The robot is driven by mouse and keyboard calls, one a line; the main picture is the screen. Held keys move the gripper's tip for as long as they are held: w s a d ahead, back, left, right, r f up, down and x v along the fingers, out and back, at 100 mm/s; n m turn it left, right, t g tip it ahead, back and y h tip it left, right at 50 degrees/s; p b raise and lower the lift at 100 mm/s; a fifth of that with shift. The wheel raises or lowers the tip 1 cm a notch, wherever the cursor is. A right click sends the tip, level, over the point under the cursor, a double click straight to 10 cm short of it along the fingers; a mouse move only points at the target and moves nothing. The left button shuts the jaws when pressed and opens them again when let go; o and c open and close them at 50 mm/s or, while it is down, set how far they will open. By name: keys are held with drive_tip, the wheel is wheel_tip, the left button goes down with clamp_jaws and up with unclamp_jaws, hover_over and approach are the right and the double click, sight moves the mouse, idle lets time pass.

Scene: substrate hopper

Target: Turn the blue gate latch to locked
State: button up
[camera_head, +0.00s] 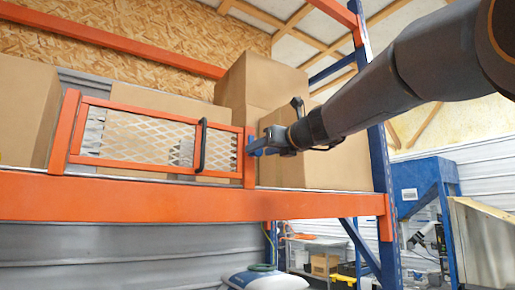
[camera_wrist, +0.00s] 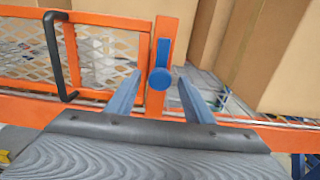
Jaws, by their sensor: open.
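The blue gate latch (camera_wrist: 160,76) sits on the orange post at the right end of the gate. Its round knob faces me and its short lever points up along the post in the wrist view. The orange mesh gate (camera_head: 150,138) stands closed against the post, with a black handle (camera_head: 201,146) near its right end. My gripper (camera_wrist: 152,92) is open, one finger on each side of the latch in the wrist view. In the head view my gripper (camera_head: 258,146) is at the post and covers most of the latch. I cannot tell whether the fingers touch it.
The orange shelf beam (camera_head: 130,198) runs below the gate. Cardboard boxes (camera_head: 262,85) stand behind it and to the right of the post. A blue rack upright (camera_head: 381,160) rises on the right, beneath my arm.

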drive_tip(key=shift+p+x, duration=0.35)
drive_tip(key=shift+x, duration=1.05)
drive_tip(key=shift+c, duration=0.4)
drive_tip(key=c, duration=0.9)
drive_tip(key=shift+c, duration=0.2)
